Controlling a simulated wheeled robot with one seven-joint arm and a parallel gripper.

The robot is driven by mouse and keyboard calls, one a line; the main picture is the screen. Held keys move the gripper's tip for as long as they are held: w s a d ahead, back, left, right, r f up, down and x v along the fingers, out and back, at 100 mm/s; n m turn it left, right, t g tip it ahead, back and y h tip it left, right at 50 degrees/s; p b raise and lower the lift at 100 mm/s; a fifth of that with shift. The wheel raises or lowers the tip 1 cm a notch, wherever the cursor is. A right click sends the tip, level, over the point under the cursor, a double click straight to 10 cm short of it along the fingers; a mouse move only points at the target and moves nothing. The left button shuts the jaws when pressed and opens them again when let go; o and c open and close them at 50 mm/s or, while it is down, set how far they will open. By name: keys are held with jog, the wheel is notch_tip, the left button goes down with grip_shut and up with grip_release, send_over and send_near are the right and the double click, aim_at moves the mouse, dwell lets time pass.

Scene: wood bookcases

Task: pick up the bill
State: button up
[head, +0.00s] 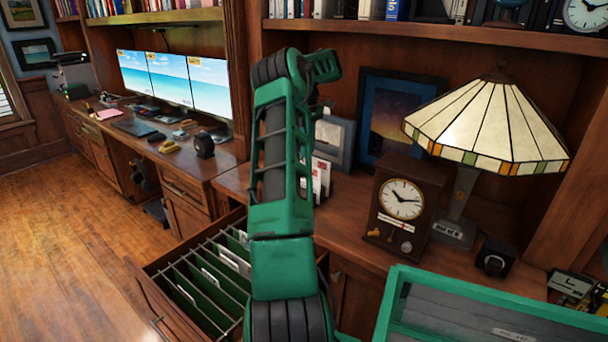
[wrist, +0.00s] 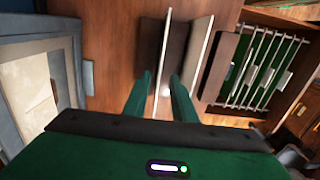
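White papers with red marks (head: 318,184) stand upright on the desk in the head view, partly hidden by my arm; I cannot tell which one is the bill. In the wrist view, a thin upright sheet with a white edge (wrist: 165,52) stands beside dark brown panels that look like a letter holder (wrist: 178,55). A second pale edge (wrist: 197,58) stands to its right. My gripper (wrist: 160,76) has its two green fingers apart, one on each side of the first white edge, with gaps visible. In the head view my gripper is hidden behind my arm.
An open drawer with hanging files (head: 205,275) lies below the desk's front edge. A wooden clock (head: 402,205) and a stained-glass lamp (head: 487,125) stand to the right. Picture frames (head: 335,140) lean behind the papers. A green-framed case (head: 480,310) is at the lower right.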

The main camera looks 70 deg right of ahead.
jog(key=shift+w+d+f, duration=0.1)
jog(key=shift+f, duration=2.6)
grip_shut()
